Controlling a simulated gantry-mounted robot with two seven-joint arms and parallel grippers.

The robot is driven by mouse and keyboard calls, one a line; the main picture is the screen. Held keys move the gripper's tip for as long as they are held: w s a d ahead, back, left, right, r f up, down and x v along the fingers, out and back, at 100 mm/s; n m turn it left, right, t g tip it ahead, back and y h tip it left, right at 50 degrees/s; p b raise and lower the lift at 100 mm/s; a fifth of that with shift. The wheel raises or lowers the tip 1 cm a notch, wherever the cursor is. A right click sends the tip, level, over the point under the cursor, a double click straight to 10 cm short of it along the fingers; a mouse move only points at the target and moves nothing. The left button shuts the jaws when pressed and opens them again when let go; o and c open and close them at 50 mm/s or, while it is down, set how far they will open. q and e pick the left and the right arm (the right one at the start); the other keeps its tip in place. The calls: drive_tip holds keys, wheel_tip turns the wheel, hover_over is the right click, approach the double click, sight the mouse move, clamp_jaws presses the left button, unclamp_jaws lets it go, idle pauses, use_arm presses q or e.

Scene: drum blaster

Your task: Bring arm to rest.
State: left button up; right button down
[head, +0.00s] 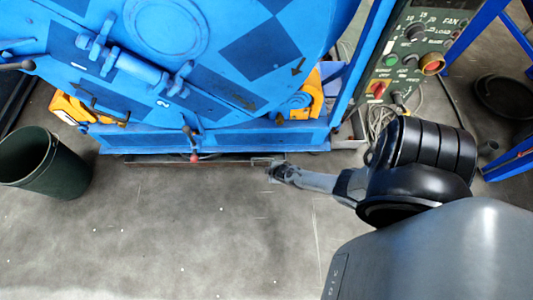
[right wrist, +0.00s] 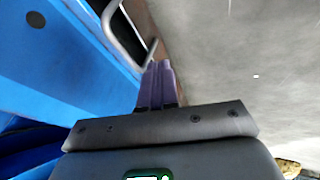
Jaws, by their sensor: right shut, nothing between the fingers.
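My right arm (head: 420,165) comes in from the lower right and reaches left, in front of the machine's lower edge. Its gripper (head: 276,171) points left, low in front of the blue base. In the right wrist view the two fingers (right wrist: 157,80) lie side by side, shut and empty. In that view a metal bar handle (right wrist: 125,35) on the blue machine is close beyond the fingertips; I cannot tell whether they touch it. My left gripper is not in view.
The blue drum blaster (head: 270,50) fills the upper middle, with a red-tipped lever (head: 194,157) at its base. A control panel (head: 412,50) stands at the right. A dark green bin (head: 60,170) stands at the left. The grey floor (head: 190,240) in front is clear.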

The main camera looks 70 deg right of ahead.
drive_tip(key=s+d+p+v, duration=0.1)
drive_tip(key=p+v, duration=0.9)
drive_tip(key=v, duration=0.3)
drive_tip(key=w+a+r+y+p, duration=0.1)
drive_tip(key=w+a+r+p, duration=0.4)
drive_tip(key=r, duration=0.8)
drive_tip(key=w+a+r+y+p, duration=0.1)
drive_tip(key=a+r+p, duration=0.45)
drive_tip(key=r, duration=0.85)
drive_tip(key=w+a+r+y+p, duration=0.1)
drive_tip(key=w+a+r+p, duration=0.2)
drive_tip(key=a+r, duration=0.75)
drive_tip(key=s+r+m+g, duration=0.1)
drive_tip(key=s+r, duration=0.2)
drive_tip(key=r, duration=0.5)
drive_tip(key=s+r+m+g, duration=0.1)
drive_tip(key=s+r, duration=0.2)
drive_tip(key=r, duration=0.4)
use_arm(q)
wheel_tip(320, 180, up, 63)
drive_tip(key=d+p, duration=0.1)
drive_tip(key=p, duration=3.7)
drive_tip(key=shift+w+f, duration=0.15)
use_arm(e)
wheel_tip(320, 180, up, 38)
drive_tip(key=shift+w+d+n, duration=0.15)
drive_tip(key=shift+n, duration=0.15)
